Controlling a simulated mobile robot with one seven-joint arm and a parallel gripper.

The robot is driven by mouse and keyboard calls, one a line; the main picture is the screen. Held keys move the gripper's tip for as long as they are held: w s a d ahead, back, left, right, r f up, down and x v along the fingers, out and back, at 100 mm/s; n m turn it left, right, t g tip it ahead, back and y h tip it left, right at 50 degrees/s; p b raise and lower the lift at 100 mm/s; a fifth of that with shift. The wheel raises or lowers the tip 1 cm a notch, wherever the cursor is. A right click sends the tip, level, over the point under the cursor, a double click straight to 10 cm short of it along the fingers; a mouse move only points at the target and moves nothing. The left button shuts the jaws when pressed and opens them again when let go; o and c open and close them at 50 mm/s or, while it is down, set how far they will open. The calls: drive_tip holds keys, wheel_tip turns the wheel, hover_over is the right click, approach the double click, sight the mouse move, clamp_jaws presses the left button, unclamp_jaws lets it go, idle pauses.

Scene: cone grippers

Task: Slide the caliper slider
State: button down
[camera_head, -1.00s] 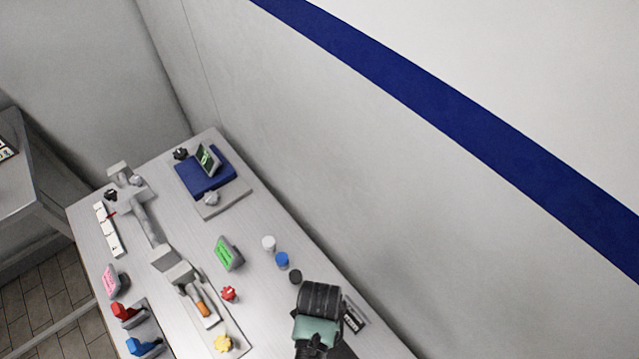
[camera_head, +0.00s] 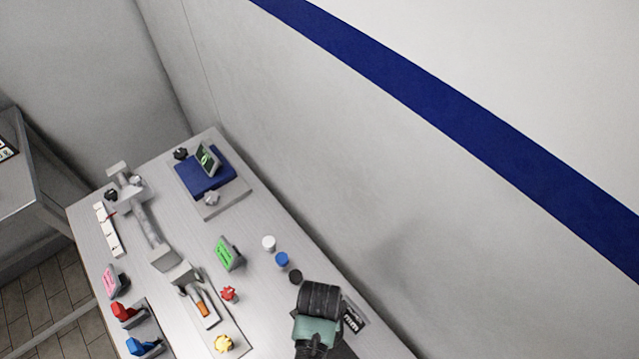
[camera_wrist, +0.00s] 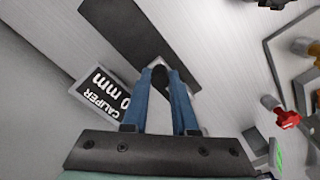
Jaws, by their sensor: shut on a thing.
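The caliper is a long dark flat bar (camera_wrist: 128,32) lying on the table in the wrist view. A black label plate (camera_wrist: 103,98) reading "CALIPER 0 mm" is beside it; it also shows in the head view (camera_head: 353,318). My gripper (camera_wrist: 162,72) has two blue fingers closed around a small dark piece on the bar, which looks like the slider. The fingers hide most of this piece. In the head view my dark and teal wrist (camera_head: 318,315) covers the grip, and part of the bar (camera_head: 342,347) shows beside it.
Blue (camera_head: 282,259), white (camera_head: 269,243) and black caps stand just behind my gripper. A green display (camera_head: 229,253), a red knob (camera_head: 229,294) and a yellow knob (camera_head: 223,343) are to the left. The wall runs close along the table's right edge.

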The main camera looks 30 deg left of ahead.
idle(0.3)
drive_tip(key=d+p, duration=0.1)
drive_tip(key=s+d+p, duration=0.1)
drive_tip(key=d, duration=0.2)
drive_tip(key=shift+s+d+r+p, duration=0.15)
drive_tip(key=shift+s+d+p, duration=0.15)
drive_tip(key=shift+d+p, duration=0.1)
drive_tip(key=shift+d, duration=0.2)
drive_tip(key=c, duration=0.7)
unclamp_jaws()
drive_tip(key=shift+s, duration=0.1)
wheel_tip(320, 180, up, 13)
drive_tip(key=shift+f+b, duration=0.15)
drive_tip(key=shift+b, duration=0.4)
